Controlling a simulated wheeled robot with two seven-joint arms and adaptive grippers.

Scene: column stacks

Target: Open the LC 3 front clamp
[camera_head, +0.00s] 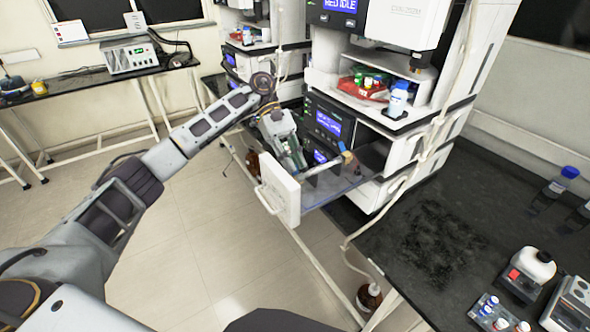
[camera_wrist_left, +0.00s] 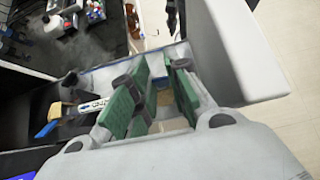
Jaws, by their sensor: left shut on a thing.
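The open column drawer of the LC stack has a white front panel (camera_head: 279,188) and see-through bluish sides; it juts out over the floor. My left gripper (camera_head: 297,160) reaches down into the drawer from behind its front panel. In the left wrist view its green-padded fingers (camera_wrist_left: 158,100) are closed on a small part, which I take to be the front clamp; the fingers mostly hide it. A second fitting with a tan and blue end (camera_wrist_left: 62,117) sits deeper in the drawer, beside a pale column (camera_wrist_left: 92,106). My right gripper is out of view.
The stack (camera_head: 330,130) with lit blue displays stands behind the drawer, with a red tray of vials (camera_head: 362,88) and a bottle (camera_head: 397,99) above. A brown bottle (camera_head: 369,297) stands low by the bench.

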